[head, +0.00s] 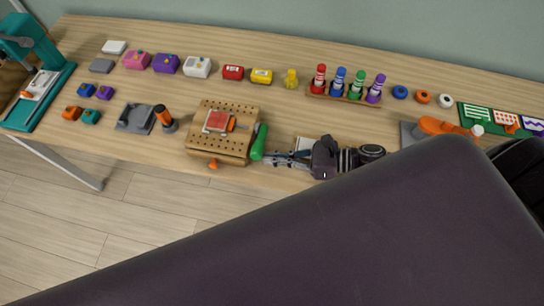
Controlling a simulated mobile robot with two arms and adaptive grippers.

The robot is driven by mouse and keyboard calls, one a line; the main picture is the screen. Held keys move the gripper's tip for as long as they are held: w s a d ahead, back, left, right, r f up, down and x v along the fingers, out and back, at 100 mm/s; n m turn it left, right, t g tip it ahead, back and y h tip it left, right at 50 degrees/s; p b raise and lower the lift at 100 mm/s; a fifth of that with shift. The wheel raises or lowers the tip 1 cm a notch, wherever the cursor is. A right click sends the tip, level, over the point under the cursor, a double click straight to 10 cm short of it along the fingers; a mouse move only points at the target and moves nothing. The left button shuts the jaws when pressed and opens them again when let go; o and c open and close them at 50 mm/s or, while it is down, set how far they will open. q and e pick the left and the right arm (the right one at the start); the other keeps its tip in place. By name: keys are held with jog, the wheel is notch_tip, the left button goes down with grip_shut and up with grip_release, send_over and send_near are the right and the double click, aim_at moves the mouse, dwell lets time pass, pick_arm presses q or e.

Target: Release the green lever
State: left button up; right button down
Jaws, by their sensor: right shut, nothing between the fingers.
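The green lever (259,142) is a thick green handle at the right side of a wooden pegboard block (198,143) on the bench. A red square piece (217,120) with an orange part beside it sits on top of the block. My right gripper (268,159) comes in from the right, low over the bench. It is shut and empty, its tips close to the lower end of the lever. I cannot tell whether they touch it. My left gripper is not in view.
An orange knob (213,164) sticks out at the block's front. A grey fixture (136,118) with a black-and-orange handle (165,118) stands to the left. A rack of colored markers (344,96) stands behind my gripper. A grey-and-orange device (437,126) is at the right.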

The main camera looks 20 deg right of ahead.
jog(key=shift+r, duration=0.15)
jog(key=shift+w+d+r+m+g+y, duration=0.1)
jog(key=shift+r+m+g+y, duration=0.1)
jog(key=shift+r+m, duration=0.5)
jog(key=shift+w+d+r+m+g+y, duration=0.1)
jog(key=shift+r+m+g+y, duration=0.1)
jog(key=shift+r+m, duration=0.45)
jog(key=m, duration=0.1)
jog(key=r+m, duration=0.1)
jog(key=w+r+m+y, duration=0.1)
jog(key=shift+d+g, duration=0.3)
jog(key=w+d+r+m+y+b, duration=0.1)
jog(key=w+d+r+m+b, duration=0.1)
jog(key=m, duration=0.4)
jog(key=shift+w+d+r+y+b, duration=0.35)
jog(key=shift+w+r+b, duration=0.35)
jog(key=shift+w+b, duration=0.4)
jog(key=shift+d+m, duration=0.1)
jog(key=shift+m, duration=0.15)
jog(key=shift+w+d, duration=0.1)
